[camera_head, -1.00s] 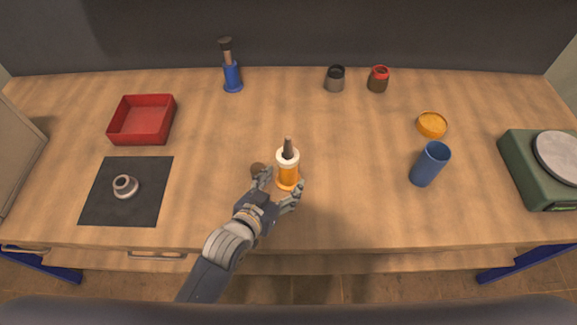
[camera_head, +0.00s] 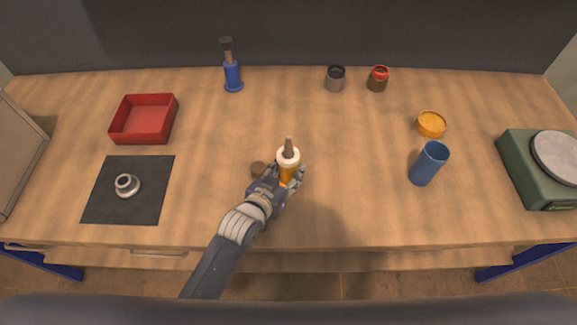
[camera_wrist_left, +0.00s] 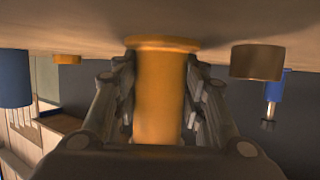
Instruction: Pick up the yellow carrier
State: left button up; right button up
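The yellow carrier (camera_head: 286,174) is an upright orange-yellow cylinder near the front middle of the table, with a white ring and a dark narrow piece on top. In the left wrist view its body (camera_wrist_left: 158,95) fills the middle and its wide base flange is at the table. My left gripper (camera_head: 287,178) is around it from the front left, one finger on each side. In the left wrist view the finger pads lie very close to both sides; whether they press on it I cannot tell. My right gripper is not in view.
A small brown round piece (camera_head: 258,169) stands just left of the carrier. A blue cup (camera_head: 428,164) and a yellow dish (camera_head: 431,124) stand to the right. A red tray (camera_head: 142,119) and a black mat (camera_head: 103,205) are left.

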aim_at(284, 169)
pick_arm(q)
grip_shut()
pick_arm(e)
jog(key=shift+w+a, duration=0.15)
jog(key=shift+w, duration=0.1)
pick_arm(q)
jog(key=shift+r, duration=0.1)
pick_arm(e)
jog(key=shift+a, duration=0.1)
pick_arm(q)
jog(key=shift+r, duration=1.65)
jog(key=s+b, duration=0.1)
jog(key=s, duration=0.4)
jog(key=s+r, duration=0.1)
jog(key=s, duration=0.4)
jog(key=s+b, duration=0.1)
jog(key=s, duration=0.5)
jog(key=shift+r+b, duration=0.3)
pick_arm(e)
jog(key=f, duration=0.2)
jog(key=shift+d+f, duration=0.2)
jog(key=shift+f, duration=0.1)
pick_arm(q)
jog(key=shift+w, duration=0.15)
